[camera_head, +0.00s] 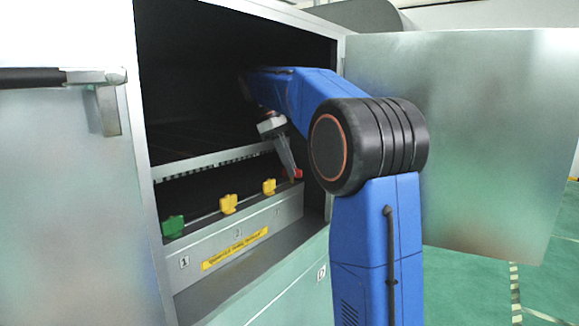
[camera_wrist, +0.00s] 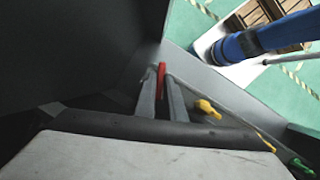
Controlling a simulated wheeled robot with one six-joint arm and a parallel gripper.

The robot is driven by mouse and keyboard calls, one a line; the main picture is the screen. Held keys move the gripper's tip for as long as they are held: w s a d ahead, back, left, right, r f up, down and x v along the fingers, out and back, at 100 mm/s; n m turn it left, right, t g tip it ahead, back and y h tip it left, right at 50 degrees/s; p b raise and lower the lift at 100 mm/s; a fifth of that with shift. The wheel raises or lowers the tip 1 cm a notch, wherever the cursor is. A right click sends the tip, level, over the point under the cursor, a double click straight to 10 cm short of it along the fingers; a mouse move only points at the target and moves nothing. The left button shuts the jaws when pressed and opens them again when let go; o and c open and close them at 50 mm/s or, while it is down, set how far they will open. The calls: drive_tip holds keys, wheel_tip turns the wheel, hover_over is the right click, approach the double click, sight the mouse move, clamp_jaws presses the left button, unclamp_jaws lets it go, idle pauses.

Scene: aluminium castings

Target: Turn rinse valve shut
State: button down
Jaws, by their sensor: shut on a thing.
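A red valve handle (camera_head: 298,174) is at the far right end of a row of valves inside the open cabinet. My gripper (camera_head: 291,172) reaches down to it, and its fingers are shut on it. In the wrist view, the red handle (camera_wrist: 161,78) stands between the two grey fingers of my gripper (camera_wrist: 163,88), its upper end showing beyond them. The fingers hide its lower part. No readable label shows which valve is the rinse valve.
Two yellow valve handles (camera_head: 228,204) (camera_head: 269,187) and a green one (camera_head: 173,226) sit left of the red one on the same ledge. A yellow label strip (camera_head: 235,247) is below. The cabinet door (camera_head: 460,140) stands open at the right; a shelf edge (camera_head: 210,160) runs above the valves.

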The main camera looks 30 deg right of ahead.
drive_tip(key=shift+w+d+m+g+y, duration=0.15)
drive_tip(key=shift+m+y, duration=0.25)
drive_tip(key=shift+m, duration=0.75)
drive_tip(key=shift+s+a+m+g+y, duration=0.1)
drive_tip(key=shift+m+g+y, duration=0.25)
drive_tip(key=shift+m, duration=0.8)
drive_tip(key=c, duration=1.8)
unclamp_jaws()
drive_tip(key=shift+c, duration=0.2)
